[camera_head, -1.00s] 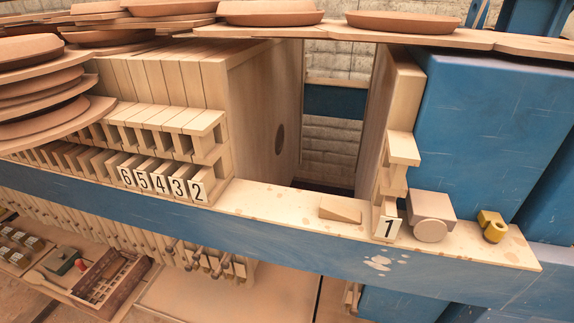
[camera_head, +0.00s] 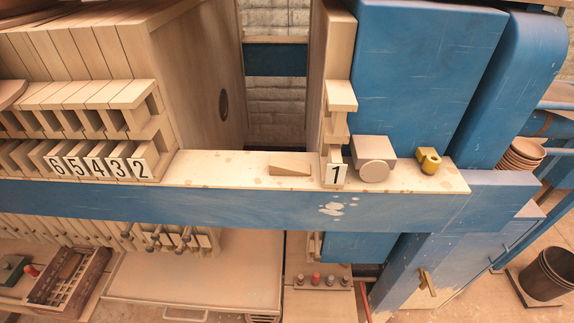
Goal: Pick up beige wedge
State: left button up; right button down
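The beige wedge (camera_head: 290,169) lies on the light, stained ledge (camera_head: 225,170) on top of the blue beam, just left of the plate marked 1. Its slope runs down toward the left or right along the ledge; the exact tilt is hard to read at this size. Nothing covers it. Neither of my grippers shows in the head view.
The number 1 plate (camera_head: 335,174) stands close to the wedge's right. A beige block with a round face (camera_head: 374,165) and a yellow fitting (camera_head: 428,161) sit farther right. Numbered filter plates (camera_head: 100,165) stack at left. The ledge left of the wedge is clear.

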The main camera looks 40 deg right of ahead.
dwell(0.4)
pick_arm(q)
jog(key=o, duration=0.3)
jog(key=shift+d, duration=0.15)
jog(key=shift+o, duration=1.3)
